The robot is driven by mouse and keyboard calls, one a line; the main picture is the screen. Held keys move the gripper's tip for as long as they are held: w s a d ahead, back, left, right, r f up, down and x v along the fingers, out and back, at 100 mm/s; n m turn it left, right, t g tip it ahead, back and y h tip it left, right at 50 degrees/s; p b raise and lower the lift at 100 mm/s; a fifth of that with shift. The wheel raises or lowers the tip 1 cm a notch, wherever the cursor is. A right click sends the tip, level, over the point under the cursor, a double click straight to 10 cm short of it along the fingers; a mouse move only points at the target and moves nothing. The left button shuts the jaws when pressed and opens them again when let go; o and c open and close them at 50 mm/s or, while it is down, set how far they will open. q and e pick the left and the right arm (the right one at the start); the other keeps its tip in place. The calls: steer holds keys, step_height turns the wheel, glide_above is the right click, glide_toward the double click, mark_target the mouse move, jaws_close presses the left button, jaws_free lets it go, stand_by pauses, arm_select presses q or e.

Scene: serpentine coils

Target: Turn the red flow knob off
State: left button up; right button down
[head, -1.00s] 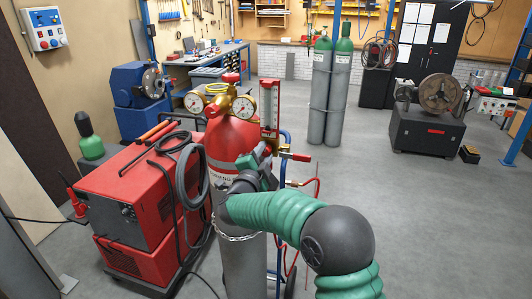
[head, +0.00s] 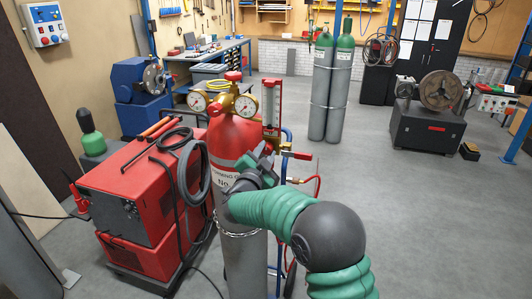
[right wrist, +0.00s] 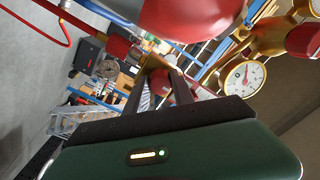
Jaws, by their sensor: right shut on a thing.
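The red flow knob (head: 267,147) is at the foot of the upright red flowmeter (head: 272,105), beside the red gas cylinder (head: 232,140). My right gripper (head: 264,160) reaches up to it from the front and is shut on it; the gripper covers most of the knob. In the right wrist view the two dark fingers of the right gripper (right wrist: 155,80) close in near a brass fitting (right wrist: 153,62), under the cylinder's red side (right wrist: 190,15). How far the knob is turned cannot be told. My left gripper is not in view.
Two brass-rimmed gauges (head: 245,105) sit above. A red-handled fitting (head: 298,155) and a red hose (head: 317,187) are just right of the gripper. A red welding machine (head: 140,200) stands close on the left. Grey floor (head: 430,220) is clear on the right.

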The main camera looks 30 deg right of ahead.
steer(key=shift+a+f, duration=0.15)
steer(key=shift+f, duration=0.4)
steer(key=c, duration=1.4)
jaws_free()
steer(key=shift+o, duration=1.3)
steer(key=shift+r, duration=0.1)
steer(key=shift+o, duration=0.3)
steer(key=shift+w+r, duration=0.1)
steer(key=shift+w, duration=0.05)
steer(key=shift+r, duration=0.1)
steer(key=shift+s+a, duration=0.2)
steer(key=shift+s, duration=0.1)
steer(key=b+v, duration=0.5)
steer(key=v, duration=1.1)
steer(key=shift+a, duration=0.2)
